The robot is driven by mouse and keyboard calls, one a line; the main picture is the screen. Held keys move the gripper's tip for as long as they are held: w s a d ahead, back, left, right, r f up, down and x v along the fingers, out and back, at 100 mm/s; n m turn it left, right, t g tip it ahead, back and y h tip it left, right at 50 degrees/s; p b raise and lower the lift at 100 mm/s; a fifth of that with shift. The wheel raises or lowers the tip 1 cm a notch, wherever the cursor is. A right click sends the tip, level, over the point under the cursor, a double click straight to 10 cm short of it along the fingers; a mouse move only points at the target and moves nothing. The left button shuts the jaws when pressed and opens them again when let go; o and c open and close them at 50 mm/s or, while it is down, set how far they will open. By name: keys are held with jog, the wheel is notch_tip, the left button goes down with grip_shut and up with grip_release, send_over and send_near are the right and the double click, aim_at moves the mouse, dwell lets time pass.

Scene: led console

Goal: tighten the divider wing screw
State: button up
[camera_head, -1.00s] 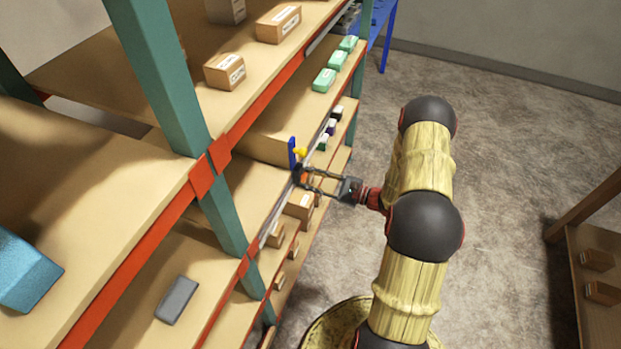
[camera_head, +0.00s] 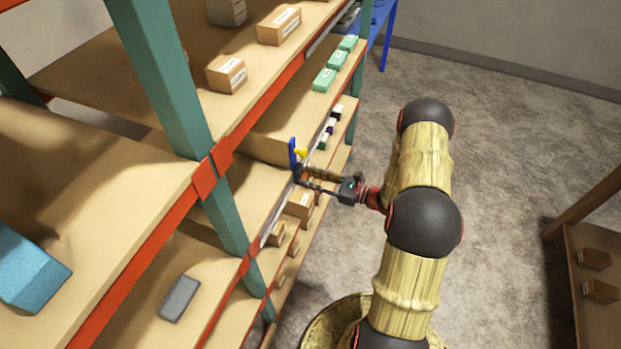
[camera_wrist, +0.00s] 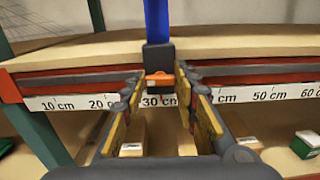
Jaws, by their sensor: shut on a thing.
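The divider is a blue upright plate (camera_head: 292,152) standing at the front edge of the middle shelf; it also rises at the top centre of the wrist view (camera_wrist: 157,22). A dark clamp block (camera_wrist: 158,57) at its foot sits on the shelf edge. The orange wing screw (camera_wrist: 160,84) is on the clamp's front, with its wings lying about level. My gripper (camera_wrist: 160,88) is shut on the wing screw, one finger on each side.
A ruler strip (camera_wrist: 70,102) runs along the shelf edge, with the 30 cm mark below the screw. Cartons (camera_head: 299,205) stand on the shelf below. A teal post (camera_head: 223,215) rises left of the divider. Open floor lies right of my arm.

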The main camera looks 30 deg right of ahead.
jog(key=o, duration=1.2)
jog(key=shift+c, duration=0.2)
jog(key=shift+s+d, duration=0.1)
jog(key=v, duration=1.2)
